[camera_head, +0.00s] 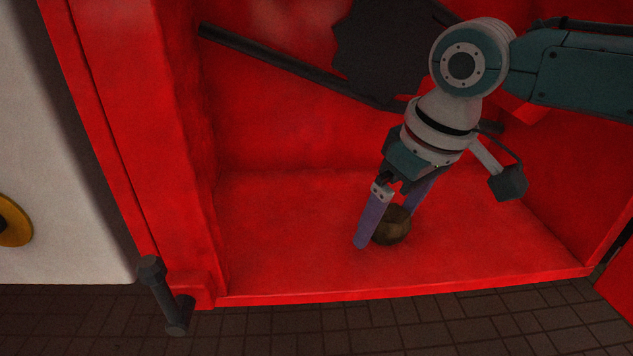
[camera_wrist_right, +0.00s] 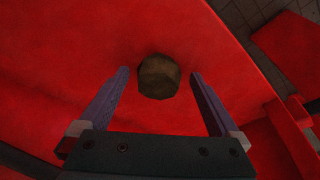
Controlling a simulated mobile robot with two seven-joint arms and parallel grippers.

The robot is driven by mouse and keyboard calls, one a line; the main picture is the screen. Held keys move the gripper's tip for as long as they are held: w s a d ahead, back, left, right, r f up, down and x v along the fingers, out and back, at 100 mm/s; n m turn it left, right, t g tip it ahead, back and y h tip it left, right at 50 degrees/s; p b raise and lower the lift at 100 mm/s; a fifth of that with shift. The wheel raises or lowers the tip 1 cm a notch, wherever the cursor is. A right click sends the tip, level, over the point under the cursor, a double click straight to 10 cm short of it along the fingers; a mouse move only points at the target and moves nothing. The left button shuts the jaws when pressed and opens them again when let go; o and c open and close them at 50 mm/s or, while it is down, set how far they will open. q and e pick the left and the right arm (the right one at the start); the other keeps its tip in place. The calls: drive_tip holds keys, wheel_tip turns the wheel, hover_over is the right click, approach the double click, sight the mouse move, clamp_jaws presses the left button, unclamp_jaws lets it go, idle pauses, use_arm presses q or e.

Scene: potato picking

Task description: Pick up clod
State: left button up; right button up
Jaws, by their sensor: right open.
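A brown, rounded clod (camera_head: 393,226) lies on the red floor of the red compartment, near its front edge. My right gripper (camera_head: 388,228) points down over it, with one purple finger to the left of the clod and the other behind it to the right. In the right wrist view the clod (camera_wrist_right: 158,77) shows between and a little beyond the tips of the open fingers (camera_wrist_right: 158,73), with a gap on both sides. My left gripper is not in view.
The red compartment (camera_head: 290,215) has walls at the left, back and right, and a low front lip. A dark bar (camera_head: 290,66) and a dark jagged plate (camera_head: 385,45) are at the back. A dark handle (camera_head: 163,295) stands at the front left. Brick paving (camera_head: 400,330) lies in front.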

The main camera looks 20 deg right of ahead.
drive_tip(key=shift+r, duration=0.1)
drive_tip(key=c, duration=1.5)
